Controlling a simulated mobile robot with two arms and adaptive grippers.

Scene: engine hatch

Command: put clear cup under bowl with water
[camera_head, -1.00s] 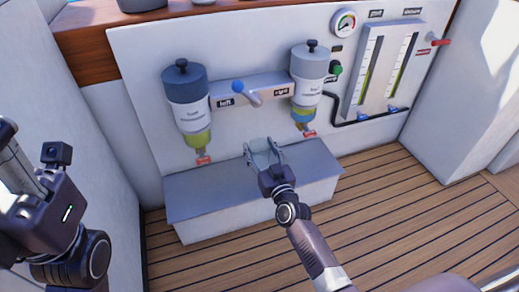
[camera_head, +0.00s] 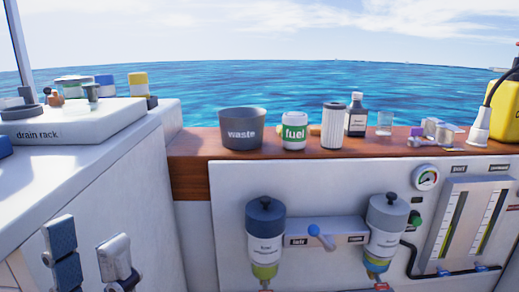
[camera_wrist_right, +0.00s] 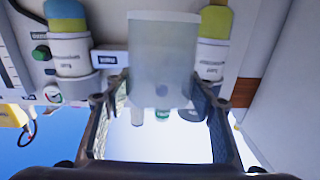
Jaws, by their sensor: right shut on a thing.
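The clear cup (camera_wrist_right: 160,60) is between the fingers of my right gripper (camera_wrist_right: 160,105) in the right wrist view, and the gripper is shut on it. The right filter's bowl shows yellow over blue in the head view (camera_head: 376,268); it also shows at upper left in the right wrist view (camera_wrist_right: 65,17). The left filter's bowl (camera_head: 264,270) shows only yellow-green. In the right wrist view the cup appears between the two filters. My left gripper (camera_head: 88,240) is at the lower left of the head view, its fingers apart and empty. My right gripper is outside the head view.
The wooden shelf (camera_head: 188,160) above carries a waste bin (camera_head: 242,130), a fuel jar (camera_head: 294,132), bottles and small parts. A drain rack (camera_head: 70,122) stands at left. Gauge tubes (camera_head: 468,228) are at right.

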